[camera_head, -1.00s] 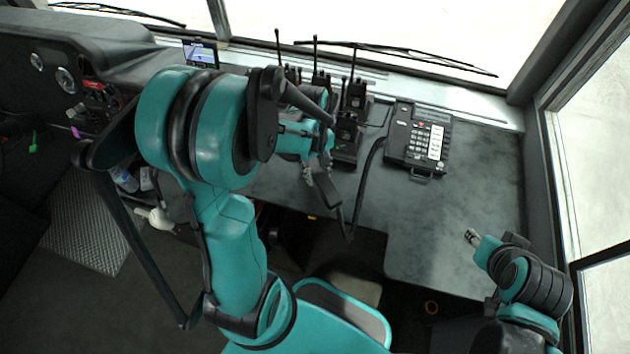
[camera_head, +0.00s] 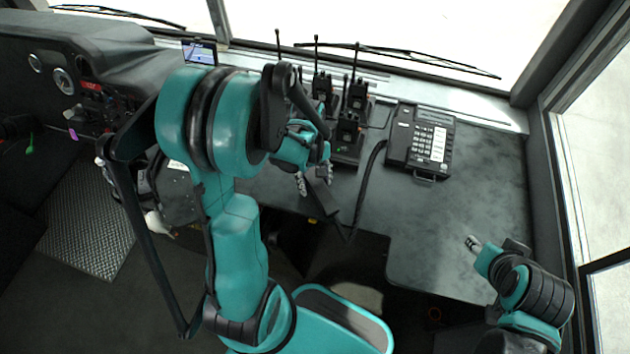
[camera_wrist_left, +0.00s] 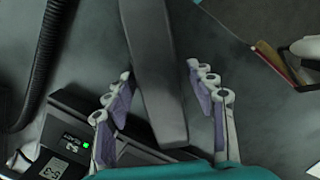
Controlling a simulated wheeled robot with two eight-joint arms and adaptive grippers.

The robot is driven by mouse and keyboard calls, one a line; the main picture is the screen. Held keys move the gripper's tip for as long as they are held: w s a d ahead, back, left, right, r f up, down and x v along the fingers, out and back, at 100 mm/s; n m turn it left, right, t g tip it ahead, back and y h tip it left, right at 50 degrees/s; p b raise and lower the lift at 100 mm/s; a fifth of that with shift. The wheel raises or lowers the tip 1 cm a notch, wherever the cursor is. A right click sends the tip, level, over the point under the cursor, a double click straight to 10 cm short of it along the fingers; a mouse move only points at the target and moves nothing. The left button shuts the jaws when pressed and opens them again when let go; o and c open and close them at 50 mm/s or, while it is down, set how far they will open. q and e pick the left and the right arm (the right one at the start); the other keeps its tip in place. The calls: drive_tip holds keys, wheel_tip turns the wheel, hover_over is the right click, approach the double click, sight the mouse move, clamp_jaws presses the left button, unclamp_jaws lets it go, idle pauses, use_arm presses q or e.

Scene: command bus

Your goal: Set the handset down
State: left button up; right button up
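The dark handset (camera_head: 322,202) lies at the front edge of the grey desk, below the radios. It also shows as a long dark bar in the left wrist view (camera_wrist_left: 150,40). My left gripper (camera_head: 314,180) is over the handset with its fingers spread on both sides of it. In the left wrist view the left gripper (camera_wrist_left: 158,74) shows a gap between each finger pad and the handset. The black desk phone (camera_head: 419,142) stands to the right, with its coiled cord (camera_head: 365,185) running toward the handset. My right gripper (camera_head: 474,241) is over the desk's right part, apart from everything.
Several handheld radios (camera_head: 348,128) with upright antennas stand in chargers behind my left gripper. A charger (camera_wrist_left: 75,135) with a green light shows close by in the left wrist view. The desk (camera_head: 450,215) is clear in front of the phone. A small screen (camera_head: 200,52) stands at the back left.

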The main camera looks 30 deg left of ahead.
sight(312, 177)
use_arm(q)
drive_tip(key=shift+r, duration=0.1)
drive_tip(key=shift+r+p, duration=0.25)
drive_tip(key=shift+p, duration=0.05)
wheel_tip(312, 177, up, 11)
drive_tip(key=a+p, duration=0.1)
drive_tip(key=p, duration=0.3)
drive_tip(key=s+d+r+m+t+y, duration=0.1)
drive_tip(key=s+d+r+m+t, duration=0.4)
drive_tip(key=d+r+m+t, duration=0.3)
drive_tip(key=r+m, duration=0.1)
drive_tip(key=m, duration=0.2)
drive_tip(key=shift+r+m, duration=0.3)
drive_tip(key=shift+r, duration=0.05)
drive_tip(key=shift+s+f, duration=0.1)
drive_tip(key=shift+f, duration=0.15)
